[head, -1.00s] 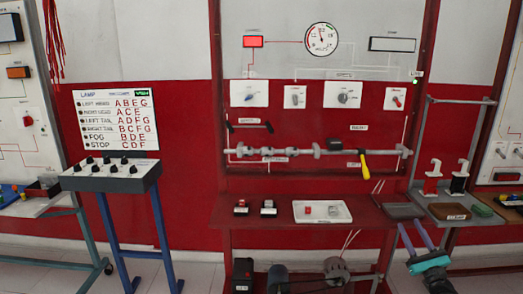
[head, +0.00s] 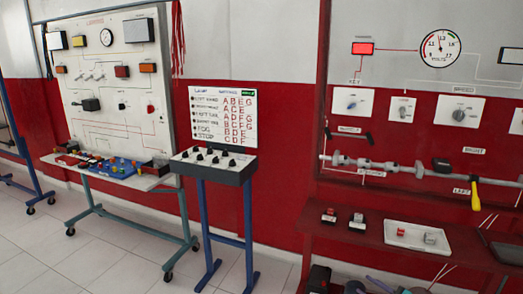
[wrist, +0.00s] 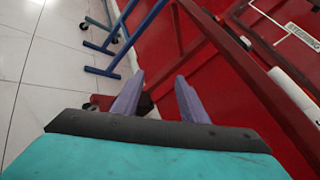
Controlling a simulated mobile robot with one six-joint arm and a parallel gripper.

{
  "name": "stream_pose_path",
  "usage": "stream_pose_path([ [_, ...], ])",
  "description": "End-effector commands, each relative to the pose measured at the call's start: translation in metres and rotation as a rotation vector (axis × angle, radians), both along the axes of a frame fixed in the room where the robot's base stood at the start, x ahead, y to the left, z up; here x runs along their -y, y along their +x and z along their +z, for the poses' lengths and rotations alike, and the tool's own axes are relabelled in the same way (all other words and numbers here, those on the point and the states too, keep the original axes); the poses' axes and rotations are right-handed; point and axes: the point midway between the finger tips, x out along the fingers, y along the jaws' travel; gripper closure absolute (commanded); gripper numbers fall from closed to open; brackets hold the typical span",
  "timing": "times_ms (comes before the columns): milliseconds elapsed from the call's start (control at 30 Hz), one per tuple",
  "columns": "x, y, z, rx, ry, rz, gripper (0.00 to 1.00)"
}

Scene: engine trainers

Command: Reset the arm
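My gripper (wrist: 160,84) shows in the wrist view as two purple fingers standing apart above a dark and teal body. Nothing is held between them. Past the fingers are the red wall, red frame bars and blue stand legs. In the head view the gripper is at most a sliver at the bottom edge, too cut off to read.
A red bench (head: 343,238) bears switches and a white tray (head: 418,238). A blue-legged switch box (head: 213,164) stands left of it. A lamp trainer board (head: 112,80) on a wheeled stand is farther left. The tiled floor (head: 60,255) at lower left is clear.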

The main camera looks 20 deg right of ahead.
Motion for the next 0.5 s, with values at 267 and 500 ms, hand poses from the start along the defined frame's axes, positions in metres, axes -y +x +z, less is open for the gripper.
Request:
stream_pose_path([
  [267,-0.119,0.027,-0.057,-0.161,-0.121,0.260,0.60],
  [500,-0.212,0.025,-0.102,-0.276,-0.241,0.492,0.60],
])
